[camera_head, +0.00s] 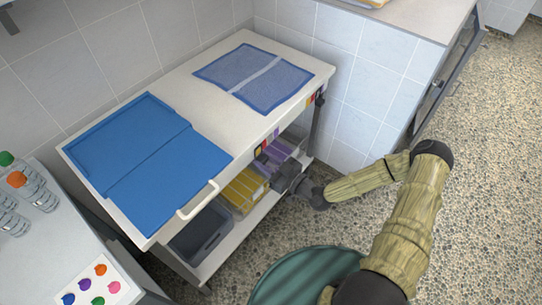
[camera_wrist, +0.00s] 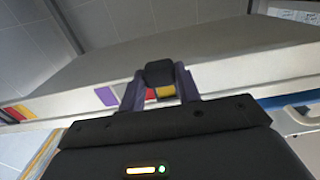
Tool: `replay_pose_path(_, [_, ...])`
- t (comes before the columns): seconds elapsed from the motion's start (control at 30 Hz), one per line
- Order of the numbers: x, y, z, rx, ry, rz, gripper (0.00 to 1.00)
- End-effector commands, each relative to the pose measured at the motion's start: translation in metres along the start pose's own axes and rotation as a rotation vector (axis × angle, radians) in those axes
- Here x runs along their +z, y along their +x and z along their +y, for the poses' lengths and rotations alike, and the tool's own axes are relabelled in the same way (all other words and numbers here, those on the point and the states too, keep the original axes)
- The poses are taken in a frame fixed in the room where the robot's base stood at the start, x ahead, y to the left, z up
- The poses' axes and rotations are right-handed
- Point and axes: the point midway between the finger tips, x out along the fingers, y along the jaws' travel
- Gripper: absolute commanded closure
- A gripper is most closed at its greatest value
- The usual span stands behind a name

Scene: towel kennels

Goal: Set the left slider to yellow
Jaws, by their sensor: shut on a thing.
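The left slider's colour strip (camera_head: 267,145) is on the front edge of the white table, near the white handle. In the wrist view, its black knob (camera_wrist: 160,73) sits between my gripper's two purple-grey fingers (camera_wrist: 160,88), which are shut on it. A yellow patch (camera_wrist: 165,92) shows just below the knob, with a red patch (camera_wrist: 150,94) beside it to the left. A purple patch (camera_wrist: 107,96) lies further left, outside the fingers. In the head view, my gripper (camera_head: 266,162) is at the table's front edge; its fingertips are hard to make out.
Another colour strip (camera_head: 313,97) is on the same edge further right. A blue towel (camera_head: 150,160) and a blue-grey cloth (camera_head: 254,77) lie on the table top (camera_head: 215,110). A white handle (camera_head: 197,200) juts from the front. Bins (camera_head: 242,190) stand on the shelf below.

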Motion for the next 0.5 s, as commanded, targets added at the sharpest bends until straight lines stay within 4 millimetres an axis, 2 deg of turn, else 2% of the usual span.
replay_pose_path(0.2, [0.0005, -0.0001, -0.0055, -0.012, 0.003, -0.001, 1.0])
replay_pose_path(0.23, [0.0006, -0.0001, -0.0057, -0.013, 0.003, -0.001, 0.65])
replay_pose_path(0.3, [0.0007, -0.0001, -0.0059, -0.013, 0.003, -0.001, 0.52])
replay_pose_path(0.33, [0.0007, -0.0001, -0.0057, -0.013, 0.003, -0.001, 0.46])
replay_pose_path(0.5, [0.0005, -0.0001, -0.0043, -0.01, 0.002, -0.001, 0.45])
